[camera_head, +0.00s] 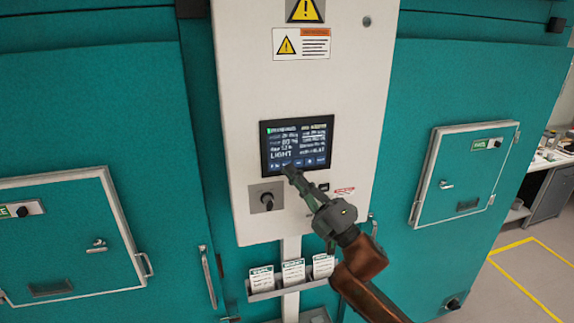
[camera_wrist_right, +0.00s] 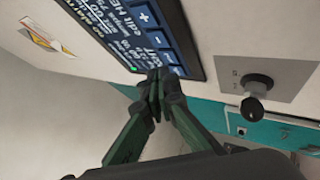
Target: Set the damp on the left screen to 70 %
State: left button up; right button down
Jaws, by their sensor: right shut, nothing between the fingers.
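One dark screen (camera_head: 297,144) is in the head view, on the white control panel between two teal chambers. It shows white text lines, with LIGHT in larger letters and a row of blue keys along its bottom. My right gripper (camera_head: 290,173) is shut and empty, its tips at the lower left edge of the screen. In the right wrist view the shut fingertips (camera_wrist_right: 158,78) are at the edge of the screen (camera_wrist_right: 125,35), near keys with plus and minus signs. I cannot tell whether they touch it. The damp value is too small to read. My left gripper is not in view.
A black knob (camera_head: 267,200) on a grey plate sits below the screen, close to my right gripper. Lower down is a rack with several cards (camera_head: 293,271). Teal chamber doors with handles stand on both sides. Yellow lines (camera_head: 528,275) mark the floor at right.

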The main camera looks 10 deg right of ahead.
jog(key=shift+w, duration=0.1)
dwell(1.1)
jog(key=shift+w, duration=0.35)
jog(key=shift+w, duration=0.25)
dwell(0.5)
dwell(0.4)
jog(key=shift+s, duration=0.75)
jog(key=shift+s+d+p, duration=0.1)
jog(key=shift+s+p, duration=0.25)
jog(key=shift+s, duration=2.15)
dwell(0.5)
